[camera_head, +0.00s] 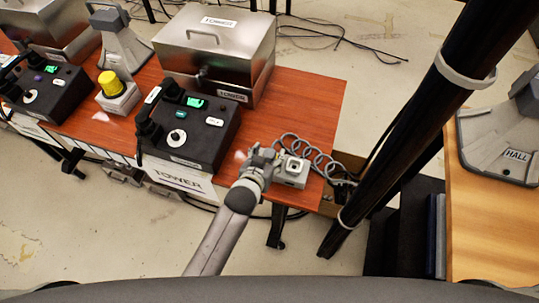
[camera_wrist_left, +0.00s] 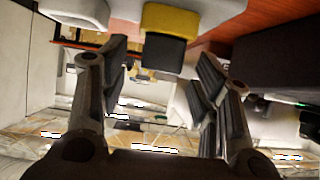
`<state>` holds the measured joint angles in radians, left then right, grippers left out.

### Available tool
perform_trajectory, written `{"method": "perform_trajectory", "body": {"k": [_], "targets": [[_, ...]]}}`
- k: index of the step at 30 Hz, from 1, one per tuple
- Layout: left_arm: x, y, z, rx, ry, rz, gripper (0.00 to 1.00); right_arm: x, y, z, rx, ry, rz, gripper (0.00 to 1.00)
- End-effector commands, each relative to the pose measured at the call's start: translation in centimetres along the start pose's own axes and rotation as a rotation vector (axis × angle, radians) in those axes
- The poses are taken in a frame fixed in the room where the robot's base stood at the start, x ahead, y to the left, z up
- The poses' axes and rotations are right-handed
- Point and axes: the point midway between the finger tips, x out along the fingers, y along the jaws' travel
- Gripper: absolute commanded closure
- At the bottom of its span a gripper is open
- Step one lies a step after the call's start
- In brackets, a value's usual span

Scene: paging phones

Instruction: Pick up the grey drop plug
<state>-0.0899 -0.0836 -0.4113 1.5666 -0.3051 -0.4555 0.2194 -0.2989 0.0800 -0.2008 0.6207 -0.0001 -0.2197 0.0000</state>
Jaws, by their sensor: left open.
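A small grey block (camera_head: 290,172) with a pale square face and a dark centre sits at the front right of the red-brown table. A coiled grey cord (camera_head: 305,152) runs behind it toward the table's right edge. I cannot tell for sure whether the grey drop plug is this block or a part hidden at my gripper. My left gripper (camera_head: 262,160) is just left of the block, close to it. In the left wrist view its fingers (camera_wrist_left: 165,88) stand apart, with a yellow and black piece (camera_wrist_left: 165,50) showing beyond them. My right gripper is not in view.
A black control box (camera_head: 190,130) marked TOWER and a metal case (camera_head: 217,50) stand left and behind. A yellow button (camera_head: 110,83) is further left. A thick black post (camera_head: 420,120) rises right of the table. A wooden table (camera_head: 490,230) with a HALL-labelled grey piece (camera_head: 500,150) is at right.

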Motion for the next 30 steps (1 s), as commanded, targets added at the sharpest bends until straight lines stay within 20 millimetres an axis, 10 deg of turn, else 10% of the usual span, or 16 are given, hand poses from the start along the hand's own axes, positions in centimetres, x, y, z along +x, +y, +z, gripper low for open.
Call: {"method": "perform_trajectory", "body": {"k": [7,18,30], "targets": [[0.06,0.01,0.0,0.0,0.0,0.0,0.45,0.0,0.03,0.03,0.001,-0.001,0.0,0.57],[0.04,0.01,0.03,0.0,-0.001,0.0,0.93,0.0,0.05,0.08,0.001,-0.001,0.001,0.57],[-0.28,0.02,-0.7,0.0,0.002,0.0,0.93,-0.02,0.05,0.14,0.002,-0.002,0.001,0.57]]}}
